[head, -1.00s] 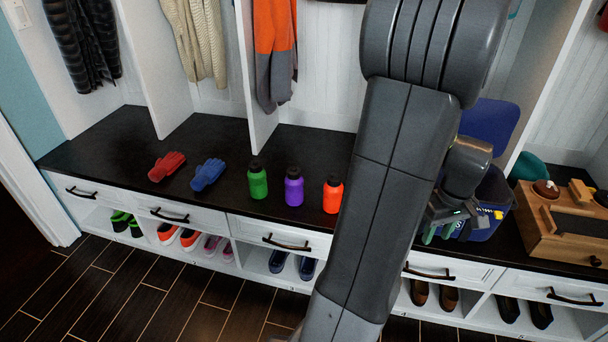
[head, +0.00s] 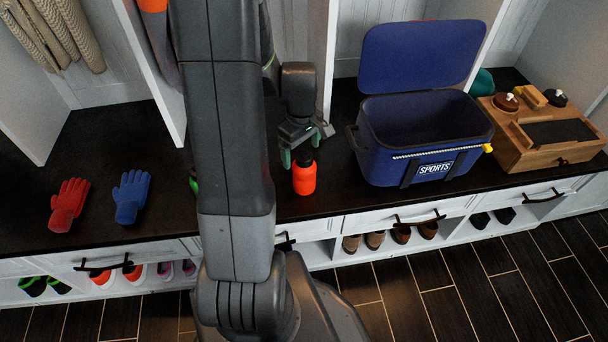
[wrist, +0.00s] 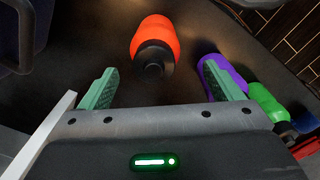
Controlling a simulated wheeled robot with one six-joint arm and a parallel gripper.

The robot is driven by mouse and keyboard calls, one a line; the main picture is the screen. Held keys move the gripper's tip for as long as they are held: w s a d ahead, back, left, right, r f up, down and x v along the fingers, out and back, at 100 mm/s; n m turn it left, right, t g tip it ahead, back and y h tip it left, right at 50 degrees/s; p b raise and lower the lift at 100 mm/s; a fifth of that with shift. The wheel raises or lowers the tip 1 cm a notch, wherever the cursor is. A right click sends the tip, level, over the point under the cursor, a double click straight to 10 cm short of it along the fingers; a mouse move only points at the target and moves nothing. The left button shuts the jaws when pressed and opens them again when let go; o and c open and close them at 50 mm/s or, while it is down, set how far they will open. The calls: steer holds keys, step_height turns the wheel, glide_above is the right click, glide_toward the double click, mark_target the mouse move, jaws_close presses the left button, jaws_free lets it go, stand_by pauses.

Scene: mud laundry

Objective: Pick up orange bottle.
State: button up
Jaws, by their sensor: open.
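The orange bottle (head: 304,178) with a black cap stands upright on the dark bench top in the head view. In the wrist view the orange bottle (wrist: 155,42) shows ahead of the fingers, its black cap towards me. My gripper (head: 301,156) is open, with its green fingers close by the bottle's cap in the head view. In the wrist view my gripper (wrist: 164,90) has its fingers spread wide with nothing between them. The bottle lies beyond the fingertips, roughly centred between them.
The purple bottle (wrist: 220,77) and green bottle (wrist: 268,105) stand right of the orange one in the wrist view. An open blue cooler (head: 425,150), a wooden box (head: 540,150), and red (head: 69,205) and blue (head: 131,196) gloves sit on the bench (head: 100,150).

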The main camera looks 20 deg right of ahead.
mark_target(304, 171)
steer(key=f, duration=0.1)
steer(key=f+b, duration=0.1)
steer(key=f, duration=0.3)
steer(key=shift+s+d+f, duration=0.1)
steer(key=shift+d+f, duration=0.05)
steer(key=shift+d, duration=0.2)
steer(key=shift+c, duration=0.3)
steer(key=c, duration=1.4)
